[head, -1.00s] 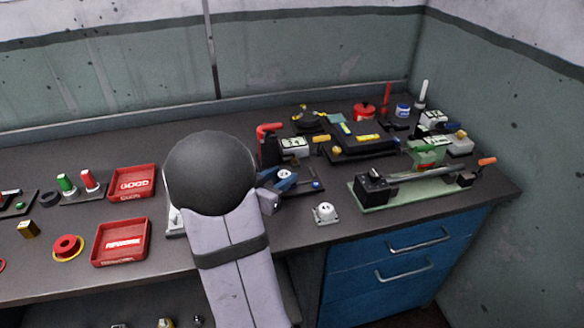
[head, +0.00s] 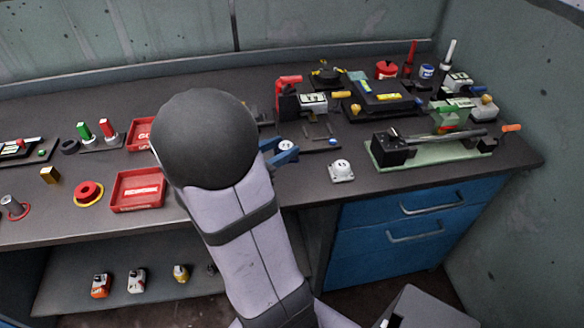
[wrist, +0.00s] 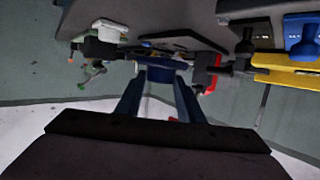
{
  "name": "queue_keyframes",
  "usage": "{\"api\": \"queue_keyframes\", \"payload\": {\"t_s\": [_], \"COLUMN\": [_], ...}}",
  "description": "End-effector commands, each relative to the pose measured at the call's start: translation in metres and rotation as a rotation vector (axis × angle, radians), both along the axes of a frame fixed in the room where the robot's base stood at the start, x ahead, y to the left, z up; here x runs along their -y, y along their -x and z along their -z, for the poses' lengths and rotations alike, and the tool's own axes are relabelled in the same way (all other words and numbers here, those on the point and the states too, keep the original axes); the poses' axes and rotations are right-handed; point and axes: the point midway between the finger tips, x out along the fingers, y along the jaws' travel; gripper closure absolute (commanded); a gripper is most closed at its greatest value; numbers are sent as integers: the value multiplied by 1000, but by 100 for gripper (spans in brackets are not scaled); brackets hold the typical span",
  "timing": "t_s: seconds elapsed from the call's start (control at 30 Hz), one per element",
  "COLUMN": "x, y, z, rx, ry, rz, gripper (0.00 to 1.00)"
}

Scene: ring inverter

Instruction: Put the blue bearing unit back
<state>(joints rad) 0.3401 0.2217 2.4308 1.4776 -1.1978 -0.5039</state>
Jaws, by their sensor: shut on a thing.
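The blue bearing unit (head: 288,147) shows a white round face and sits in my gripper (head: 283,156) above the worktop. My gripper is shut on it; my arm's dark round joint and pale link hide part of the gripper. In the wrist view, the gripper fingers (wrist: 160,76) reach up to a small blue part of the unit (wrist: 164,64) between their tips. A white bearing unit (head: 341,170) stands on the worktop to the right of the gripper. My arm hides the place just left of the gripper.
A red-handled tool (head: 289,95) stands behind the gripper. A green-based fixture (head: 430,148) lies to the right, with tools and a black device (head: 382,101) behind. Red trays (head: 138,190) lie left. The worktop (head: 300,190) is bare near its front edge.

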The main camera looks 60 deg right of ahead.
Motion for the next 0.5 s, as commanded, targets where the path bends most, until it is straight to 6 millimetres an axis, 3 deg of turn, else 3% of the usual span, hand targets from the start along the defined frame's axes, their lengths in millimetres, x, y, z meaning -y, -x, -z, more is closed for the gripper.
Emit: {"api": "queue_keyframes", "payload": {"t_s": [0.2, 0.5], "x": [1, -5], "y": [22, 40], "z": [-29, -42], "rx": [9, 2], "ry": [11, -11], "rz": [180, 311], "gripper": [100, 100]}}
